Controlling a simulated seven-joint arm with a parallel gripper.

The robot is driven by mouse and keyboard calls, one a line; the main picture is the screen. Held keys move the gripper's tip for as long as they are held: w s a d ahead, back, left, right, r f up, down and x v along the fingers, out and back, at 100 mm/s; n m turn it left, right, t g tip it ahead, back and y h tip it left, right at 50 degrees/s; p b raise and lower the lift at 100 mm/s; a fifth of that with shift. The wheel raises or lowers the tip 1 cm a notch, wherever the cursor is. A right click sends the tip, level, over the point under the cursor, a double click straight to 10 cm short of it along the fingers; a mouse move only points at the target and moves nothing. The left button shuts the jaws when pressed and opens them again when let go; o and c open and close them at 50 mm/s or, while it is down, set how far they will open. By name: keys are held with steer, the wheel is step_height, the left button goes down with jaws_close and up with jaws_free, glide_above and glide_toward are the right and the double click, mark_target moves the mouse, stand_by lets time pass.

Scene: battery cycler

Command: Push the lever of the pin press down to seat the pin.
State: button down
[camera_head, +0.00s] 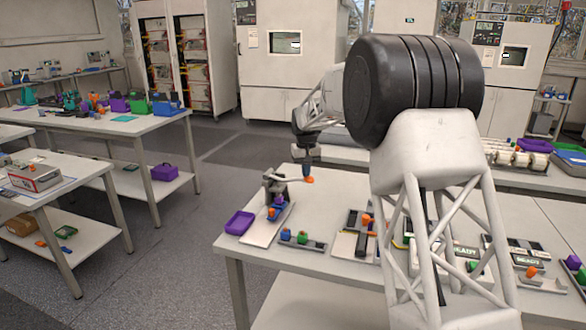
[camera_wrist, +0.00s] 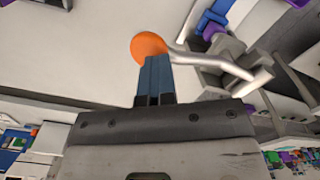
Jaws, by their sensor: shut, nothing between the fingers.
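The pin press (camera_head: 272,190) stands on a light base plate near the left end of the table. Its lever (camera_head: 290,179) reaches out to the right, roughly level, and ends in an orange knob (camera_head: 309,180). My gripper (camera_head: 306,171) is above the knob, pointing down, with its fingers shut and empty. In the wrist view the blue-grey fingertips (camera_wrist: 155,62) overlap the edge of the orange knob (camera_wrist: 148,46), and the silver lever (camera_wrist: 215,62) runs to the press body (camera_wrist: 222,48). I cannot tell whether the fingertips touch the knob. The pin itself cannot be made out.
A purple tray (camera_head: 240,222) lies left of the press. A small rack with green and blue pieces (camera_head: 302,238) is in front, and a fixture with orange-topped parts (camera_head: 362,232) stands to the right. Table space behind the press looks clear.

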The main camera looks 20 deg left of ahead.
stand_by(0.4)
step_height(320, 180, up, 10)
stand_by(1.6)
stand_by(0.4)
steer(key=s+d+r+m+t, duration=0.15)
steer(key=s+d+r, duration=0.35)
steer(key=s+d, duration=0.85)
steer(key=s+d+r+m, duration=0.2)
steer(key=s+d+r, duration=0.2)
steer(key=s+d, duration=0.95)
steer(key=s+d+f+m, duration=0.1)
steer(key=s+d+f, duration=0.3)
steer(key=s, duration=0.7)
steer(key=s+d+f, duration=0.4)
steer(key=s+d, duration=0.4)
steer(key=s, duration=0.3)
steer(key=s+d+f+m+t, duration=0.1)
steer(key=s+d+f, duration=0.3)
steer(key=s+d, duration=0.3)
steer(key=s, duration=0.4)
steer(key=shift+s+f+m, duration=0.2)
steer(key=shift+s+m, duration=0.05)
steer(key=shift+m, duration=0.1)
